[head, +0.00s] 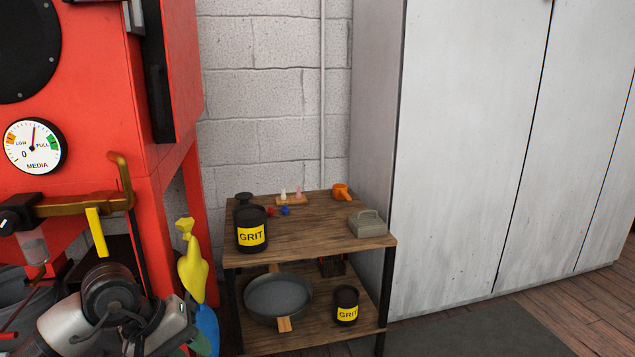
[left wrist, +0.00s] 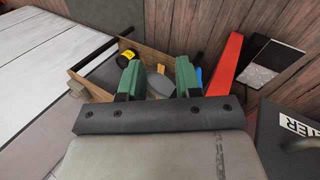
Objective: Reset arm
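My left gripper (left wrist: 158,72) shows in the left wrist view as two green fingers standing apart, with nothing held between them. Beyond the fingers are the wooden shelf unit and a yellow-labelled black grit can (left wrist: 127,57). In the head view, my left arm's grey and black links fill the lower left corner. My right gripper is in neither view.
A wooden shelf unit (head: 322,232) carries grit cans (head: 253,236), a pan (head: 278,297), a grey block (head: 367,224) and small parts. A red blasting cabinet (head: 100,110) stands left, with a yellow nozzle-like item (head: 192,268) nearby. Grey lockers (head: 470,150) stand right.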

